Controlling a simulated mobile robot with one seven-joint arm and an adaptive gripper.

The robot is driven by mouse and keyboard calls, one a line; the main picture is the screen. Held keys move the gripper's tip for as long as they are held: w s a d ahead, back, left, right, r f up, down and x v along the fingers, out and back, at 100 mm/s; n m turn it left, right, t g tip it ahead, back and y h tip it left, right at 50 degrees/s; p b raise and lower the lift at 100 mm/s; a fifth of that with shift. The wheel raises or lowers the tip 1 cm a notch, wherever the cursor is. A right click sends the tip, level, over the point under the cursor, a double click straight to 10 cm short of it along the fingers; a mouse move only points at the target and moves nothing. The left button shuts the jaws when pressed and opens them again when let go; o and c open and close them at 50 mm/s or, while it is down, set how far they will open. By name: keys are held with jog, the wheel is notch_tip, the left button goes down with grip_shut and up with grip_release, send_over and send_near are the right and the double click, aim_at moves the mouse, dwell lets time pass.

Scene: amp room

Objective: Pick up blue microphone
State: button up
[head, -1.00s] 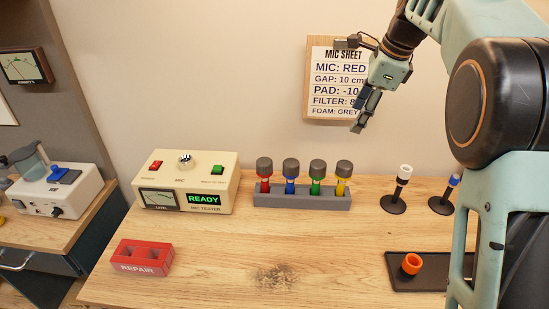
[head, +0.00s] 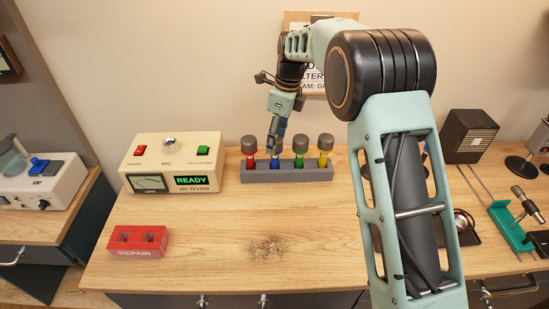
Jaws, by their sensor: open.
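The blue microphone (head: 275,163) stands upright in the grey rack (head: 290,175), second from the left, between the red and green microphones. Only its blue lower part shows clearly. Its dark head is mostly hidden by my gripper (head: 274,143), which points down right at it. My gripper is open, with its fingers at the height of the microphone heads. Whether the fingers touch the blue microphone cannot be told from this view.
The red microphone (head: 249,150) and green microphone (head: 300,150) stand close on either side, with the yellow one (head: 325,148) further right. The mic tester (head: 172,163) reads READY on the left.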

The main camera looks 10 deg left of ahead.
jog(key=f, duration=0.4)
jog(key=shift+w+a+f+p, duration=0.15)
jog(key=shift+a+p, duration=0.1)
jog(key=shift+p, duration=0.15)
jog(key=shift+c, duration=0.7)
grip_shut()
jog(key=shift+r+p, duration=0.45)
jog(key=shift+r, duration=0.25)
jog(key=shift+r+p, duration=0.7)
jog(key=shift+r, duration=0.25)
jog(key=s+d+r+p, duration=0.1)
jog(key=s+d+r, duration=0.8)
jog(key=d, duration=0.1)
jog(key=shift+s+d+r, duration=0.15)
jog(key=shift+s+r, duration=0.1)
jog(key=shift+r, duration=0.15)
